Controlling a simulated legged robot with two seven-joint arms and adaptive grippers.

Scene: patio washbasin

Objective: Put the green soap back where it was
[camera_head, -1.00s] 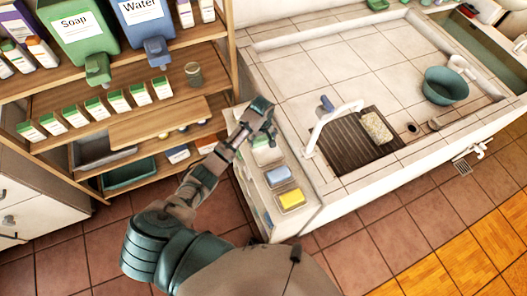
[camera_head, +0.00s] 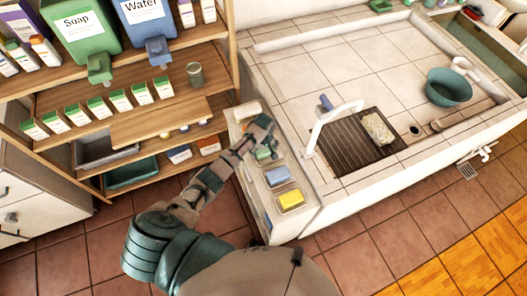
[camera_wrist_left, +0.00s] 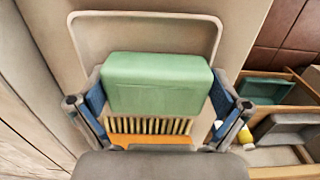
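The green soap (camera_wrist_left: 158,84) is a rounded block between the blue pads of my left gripper (camera_wrist_left: 160,98), which appear to touch both its sides. In the head view, the left gripper (camera_head: 265,143) is over the narrow ledge left of the basin, with the green soap (camera_head: 264,155) at its fingertips. A pale-rimmed dish (camera_wrist_left: 145,15) lies behind the soap in the left wrist view. Pale slats show below the soap. Whether the soap touches the dish is unclear. My right gripper is out of view.
On the ledge, a blue soap (camera_head: 278,175) and a yellow soap (camera_head: 291,198) sit in dishes nearer me. A beige soap (camera_head: 247,112) sits beyond the gripper. The white faucet (camera_head: 328,125) stands close on the right. Wooden shelves (camera_head: 160,122) stand on the left.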

